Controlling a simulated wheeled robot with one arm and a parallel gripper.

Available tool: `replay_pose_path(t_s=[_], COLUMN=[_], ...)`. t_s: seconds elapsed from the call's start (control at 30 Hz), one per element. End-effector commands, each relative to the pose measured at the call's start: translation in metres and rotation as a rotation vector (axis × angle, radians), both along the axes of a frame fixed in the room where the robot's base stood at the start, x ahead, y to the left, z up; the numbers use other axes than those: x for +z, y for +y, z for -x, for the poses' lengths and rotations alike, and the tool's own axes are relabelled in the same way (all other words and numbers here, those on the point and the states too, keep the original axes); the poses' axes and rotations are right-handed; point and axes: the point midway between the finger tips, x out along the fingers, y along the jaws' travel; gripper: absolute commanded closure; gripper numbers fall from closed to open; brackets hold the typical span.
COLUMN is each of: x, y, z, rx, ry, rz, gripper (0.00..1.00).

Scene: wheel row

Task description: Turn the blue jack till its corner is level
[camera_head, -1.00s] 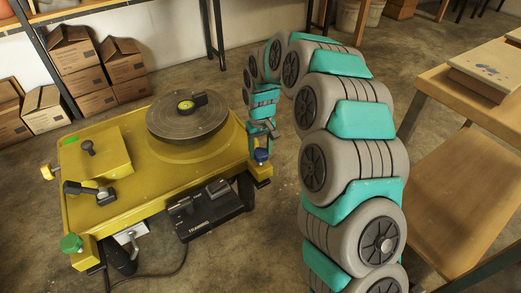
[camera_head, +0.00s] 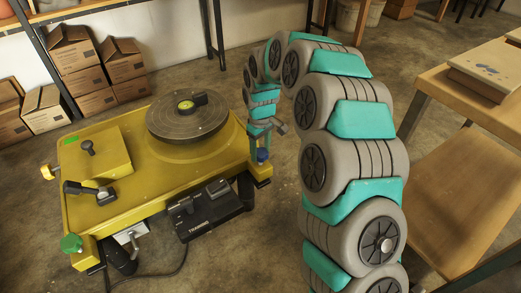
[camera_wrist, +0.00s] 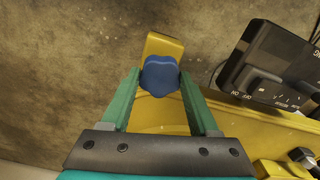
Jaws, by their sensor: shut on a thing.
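The blue jack (camera_head: 263,155) is a lobed knob at the right-hand corner of the yellow machine base (camera_head: 185,170). In the wrist view the blue jack (camera_wrist: 160,76) sits between the tips of my two green fingers. My gripper (camera_wrist: 159,82) is shut on it from above, one finger on each side. In the head view my gripper (camera_head: 261,143) is upright over that corner. A round yellow-green level vial (camera_head: 186,104) is on the grey turntable (camera_head: 200,122); its bubble is too small to read.
A green knob (camera_head: 71,243) is at the front left corner and a yellow knob (camera_head: 48,172) at the left. A black control box (camera_head: 212,208) hangs on the front side. A wooden table (camera_head: 470,190) stands right of my arm. Cardboard boxes (camera_head: 100,72) are stacked behind.

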Motion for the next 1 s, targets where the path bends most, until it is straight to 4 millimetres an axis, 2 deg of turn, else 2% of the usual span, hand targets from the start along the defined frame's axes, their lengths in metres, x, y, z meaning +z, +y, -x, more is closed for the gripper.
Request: replay_pose_path(t_s=[0.37,0.4,0.63,1.0], x=[0.0008,0.0008,0.0005,0.0043], y=[0.0004,0.0004,0.0002,0.0002], z=[-0.0003,-0.0003,-0.0002,-0.0005], rx=[0.025,0.025,0.024,0.023], ry=[-0.001,-0.001,-0.001,-0.001], rz=[-0.002,-0.002,-0.001,0.000], gripper=[0.95,0.34,0.09,0.09])
